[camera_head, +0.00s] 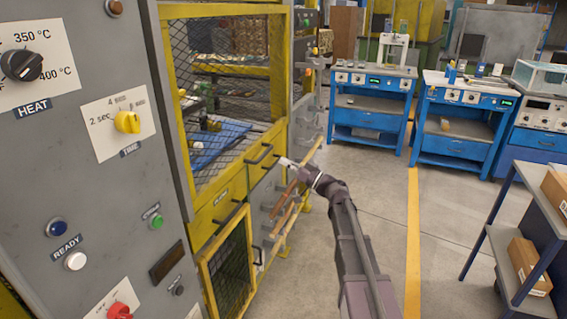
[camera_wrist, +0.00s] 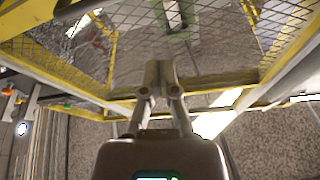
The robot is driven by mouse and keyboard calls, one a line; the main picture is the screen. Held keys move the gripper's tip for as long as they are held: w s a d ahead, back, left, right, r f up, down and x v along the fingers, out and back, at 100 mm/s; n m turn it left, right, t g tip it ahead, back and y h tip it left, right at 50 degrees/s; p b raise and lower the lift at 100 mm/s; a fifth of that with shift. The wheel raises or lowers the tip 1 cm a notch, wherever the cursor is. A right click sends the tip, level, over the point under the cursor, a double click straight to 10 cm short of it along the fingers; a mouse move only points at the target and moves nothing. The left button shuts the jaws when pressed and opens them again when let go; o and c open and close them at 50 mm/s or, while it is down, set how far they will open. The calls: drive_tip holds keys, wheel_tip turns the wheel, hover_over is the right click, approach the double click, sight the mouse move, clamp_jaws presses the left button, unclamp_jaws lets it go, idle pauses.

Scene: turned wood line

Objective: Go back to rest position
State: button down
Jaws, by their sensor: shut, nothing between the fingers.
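My gripper (camera_head: 286,162) is in front of the yellow-framed machine (camera_head: 180,110), near a black bar handle (camera_head: 261,154) on its front. At this angle I cannot tell whether it touches the handle. In the wrist view my gripper (camera_wrist: 160,72) shows its two fingers together with nothing between them. Beyond them are a yellow frame bar (camera_wrist: 205,82) and wire mesh (camera_wrist: 215,52). My arm reaches up from the bottom of the head view.
A grey control panel (camera_head: 90,190) with knobs and buttons stands close on the left. Blue workbenches (camera_head: 370,118) stand at the back right. A shelf (camera_head: 505,250) with cardboard boxes (camera_head: 529,262) is at the right. The floor (camera_head: 440,230) around the yellow line is clear.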

drive_tip(key=s+a+f+m+g+h, duration=0.1)
drive_tip(key=s+a+f+g+h, duration=0.1)
drive_tip(key=s+f+g+h, duration=0.4)
drive_tip(key=s+a+f+m+g+h, duration=0.1)
drive_tip(key=s+a+f+g+h, duration=0.1)
drive_tip(key=s+f, duration=0.75)
drive_tip(key=s+d+f+m+g+h, duration=0.4)
drive_tip(key=s+d+f+m+h, duration=0.45)
drive_tip(key=s+d, duration=0.5)
wheel_tip(320, 180, up, 21)
drive_tip(key=a+n+h+p, duration=0.1)
drive_tip(key=h+p, duration=0.1)
drive_tip(key=p, duration=1.9)
drive_tip(key=shift+f+n, duration=0.15)
drive_tip(key=shift+n, duration=0.2)
drive_tip(key=shift+w, duration=0.1)
